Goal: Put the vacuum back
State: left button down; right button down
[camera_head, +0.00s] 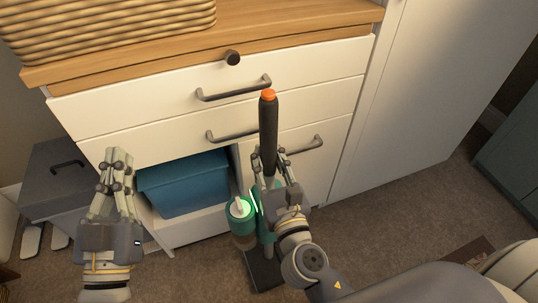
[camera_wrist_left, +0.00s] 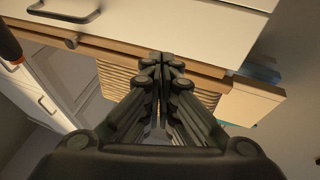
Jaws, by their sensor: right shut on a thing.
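The vacuum is upright in front of the drawer cabinet. Its black handle (camera_head: 268,125) has an orange tip, and its body is green with a clear bin (camera_head: 242,222). Its dark floor head (camera_head: 263,272) is low, near the carpet; I cannot tell if it touches. My right gripper (camera_head: 268,158) is shut on the vacuum at the lower handle and hides part of it. My left gripper (camera_head: 118,155) is shut and empty, left of the vacuum. Its fingertips meet in the left wrist view (camera_wrist_left: 165,62). The handle's orange-tipped end shows at that view's left edge (camera_wrist_left: 10,45).
The white cabinet (camera_head: 310,95) has drawers with grey handles and an open lower compartment holding a blue bin (camera_head: 186,184). A wicker basket (camera_head: 110,25) sits on its wooden top. A grey box (camera_head: 62,180) stands at left.

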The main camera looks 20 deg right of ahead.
jog(key=shift+f+b, duration=0.3)
jog(key=shift+b, duration=0.4)
pick_arm(q)
jog(key=s+r+t+h, duration=0.1)
jog(key=s+r+t, duration=0.2)
jog(key=r, duration=0.4)
jog(key=shift+s+d+t, duration=0.25)
jog(key=shift+s+t, duration=0.15)
jog(key=shift+t, duration=0.5)
jog(key=shift+s+r, duration=0.15)
pick_arm(e)
jog(key=shift+f, duration=0.1)
pick_arm(q)
jog(key=shift+h, duration=0.5)
pick_arm(e)
jog(key=c, duration=1.2)
grip_release()
jog(key=shift+f, duration=0.2)
pick_arm(q)
jog(key=shift+y, duration=0.3)
